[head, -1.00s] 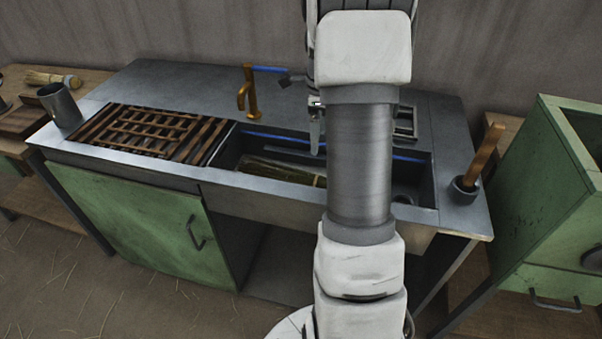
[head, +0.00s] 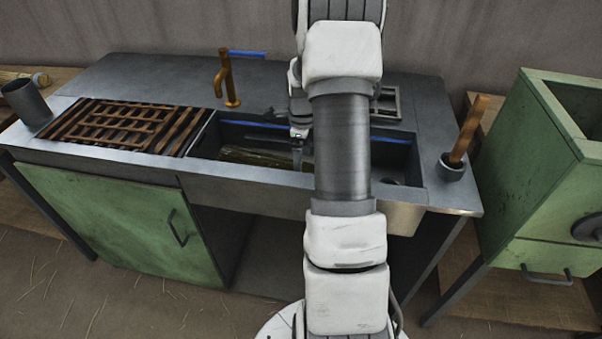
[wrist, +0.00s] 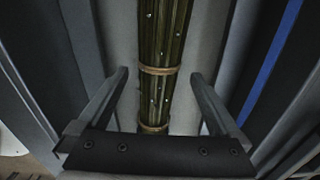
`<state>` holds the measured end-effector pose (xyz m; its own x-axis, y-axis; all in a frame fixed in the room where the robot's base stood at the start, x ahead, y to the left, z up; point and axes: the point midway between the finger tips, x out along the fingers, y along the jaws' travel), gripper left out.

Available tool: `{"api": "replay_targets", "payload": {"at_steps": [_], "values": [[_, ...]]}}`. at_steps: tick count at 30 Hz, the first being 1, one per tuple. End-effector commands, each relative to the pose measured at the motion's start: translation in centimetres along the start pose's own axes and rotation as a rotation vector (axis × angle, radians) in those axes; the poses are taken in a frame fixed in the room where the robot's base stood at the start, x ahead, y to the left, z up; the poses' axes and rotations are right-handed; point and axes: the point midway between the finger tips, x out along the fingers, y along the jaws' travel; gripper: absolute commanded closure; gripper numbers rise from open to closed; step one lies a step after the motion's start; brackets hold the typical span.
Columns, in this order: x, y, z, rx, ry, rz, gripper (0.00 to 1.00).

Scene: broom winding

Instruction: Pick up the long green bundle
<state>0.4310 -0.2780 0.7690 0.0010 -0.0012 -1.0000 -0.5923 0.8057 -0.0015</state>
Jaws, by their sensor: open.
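The long green bundle (head: 252,157) lies in the sink trough (head: 228,134); my arm hides part of it in the head view. In the wrist view the bundle (wrist: 162,60) runs from the top edge toward my gripper, tied with pale bands. My gripper (wrist: 158,80) is open, with one finger on each side of the bundle and a gap to it on both sides. Whether the fingers reach down beside it or stay above it, I cannot tell. In the head view my gripper (head: 297,150) is over the trough, at the bundle's right part.
A wooden rack (head: 120,124) covers the counter left of the trough. A brass tap (head: 226,80) stands behind it. A grey cup (head: 26,102) is at the far left. A wooden handle (head: 468,130) stands in a holder (head: 450,168) at the right. A green cabinet (head: 540,150) stands further right.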

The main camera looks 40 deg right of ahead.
Motion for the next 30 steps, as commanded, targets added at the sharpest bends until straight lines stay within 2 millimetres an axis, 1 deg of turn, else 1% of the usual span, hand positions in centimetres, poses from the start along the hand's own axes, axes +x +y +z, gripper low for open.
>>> {"api": "replay_targets", "payload": {"at_steps": [1, 3, 8, 10, 16, 20, 21, 23, 24, 26, 27, 29, 30], "values": [[0.9, 0.1, 0.1, 0.001, 0.000, 0.003, 0.00], [2.1, 0.2, 0.1, 0.001, 0.000, 0.004, 0.00], [4.3, 0.2, 0.2, 0.001, 0.000, 0.004, 0.00], [4.6, 0.2, 0.3, 0.000, -0.001, 0.002, 0.00], [4.5, 0.2, 0.3, 0.000, 0.000, 0.001, 0.00], [4.5, 0.2, 0.3, 0.000, 0.000, 0.001, 0.24], [4.5, 0.2, 0.3, 0.000, 0.000, 0.001, 0.31], [4.5, 0.2, 0.3, 0.000, 0.000, 0.001, 0.42], [4.5, 0.2, 0.3, 0.000, 0.000, 0.001, 0.49], [4.5, 0.2, 0.3, 0.000, 0.000, 0.001, 0.60], [4.5, 0.2, 0.3, 0.000, 0.000, 0.001, 0.67], [4.5, 0.2, 0.3, 0.000, 0.000, 0.001, 0.78], [4.5, 0.2, 0.3, 0.000, 0.000, 0.001, 0.85]]}}
